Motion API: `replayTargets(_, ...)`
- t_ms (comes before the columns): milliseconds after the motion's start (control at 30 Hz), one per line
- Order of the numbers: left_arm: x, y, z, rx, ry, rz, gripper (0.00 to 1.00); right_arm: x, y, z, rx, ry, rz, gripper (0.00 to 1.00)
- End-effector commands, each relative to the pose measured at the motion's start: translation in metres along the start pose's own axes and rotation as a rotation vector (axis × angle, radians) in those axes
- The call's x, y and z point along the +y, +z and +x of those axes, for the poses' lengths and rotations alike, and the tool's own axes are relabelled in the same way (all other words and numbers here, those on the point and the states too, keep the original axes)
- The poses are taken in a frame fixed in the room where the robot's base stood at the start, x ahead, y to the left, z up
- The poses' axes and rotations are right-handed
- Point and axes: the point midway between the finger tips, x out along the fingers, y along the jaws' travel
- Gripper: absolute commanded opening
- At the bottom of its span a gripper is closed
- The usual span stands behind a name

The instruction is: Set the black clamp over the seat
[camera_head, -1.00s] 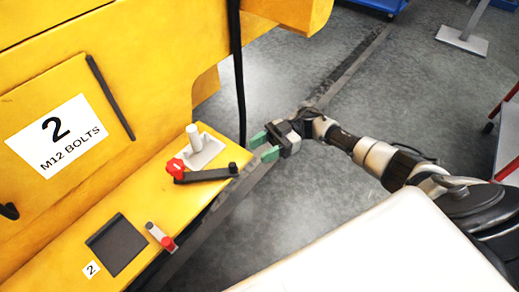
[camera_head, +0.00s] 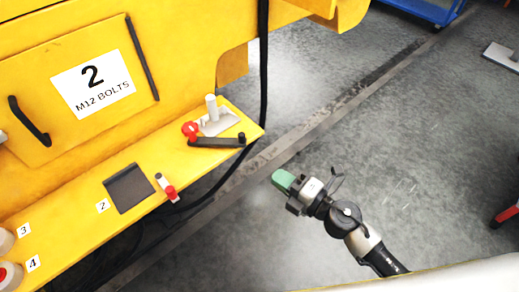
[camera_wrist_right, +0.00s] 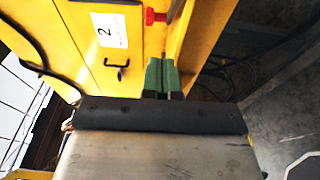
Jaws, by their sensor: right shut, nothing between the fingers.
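The black clamp (camera_head: 217,141) is a flat black bar on the yellow ledge, with a red knob (camera_head: 190,129) at its left end and a black pivot at its right end. It lies in front of a light grey plate with an upright post (camera_head: 212,109), apparently the seat; the bar looks beside the post, not over it. My right gripper (camera_head: 281,180) has green fingertips and is off the ledge over the floor, right of and below the clamp, apart from it. Its fingers (camera_wrist_right: 161,76) are together and empty in the wrist view. My left gripper is not in view.
A dark square pad (camera_head: 128,188) and a small grey toggle with a red tip (camera_head: 166,187) lie farther left on the ledge. A black cable (camera_head: 262,70) hangs behind the ledge's right end. White rolls (camera_head: 8,275) stand at lower left.

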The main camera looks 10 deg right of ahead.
Motion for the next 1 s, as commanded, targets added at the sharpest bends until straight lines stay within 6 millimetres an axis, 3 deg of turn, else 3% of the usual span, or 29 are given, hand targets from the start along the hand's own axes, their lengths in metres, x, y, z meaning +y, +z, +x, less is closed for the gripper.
replayTargets(167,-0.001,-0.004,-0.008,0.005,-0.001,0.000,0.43,0.004,0.000,0.025,0.001,0.003,0.001,0.00)
replayTargets(533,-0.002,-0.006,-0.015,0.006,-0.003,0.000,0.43,0.001,0.001,0.103,0.003,0.002,0.003,0.00)
replayTargets(733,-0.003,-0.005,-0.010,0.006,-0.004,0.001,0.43,0.000,0.022,0.120,0.003,0.001,0.003,0.00)
replayTargets(1000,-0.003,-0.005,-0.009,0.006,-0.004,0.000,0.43,0.000,0.028,0.126,0.005,-0.001,0.004,0.00)
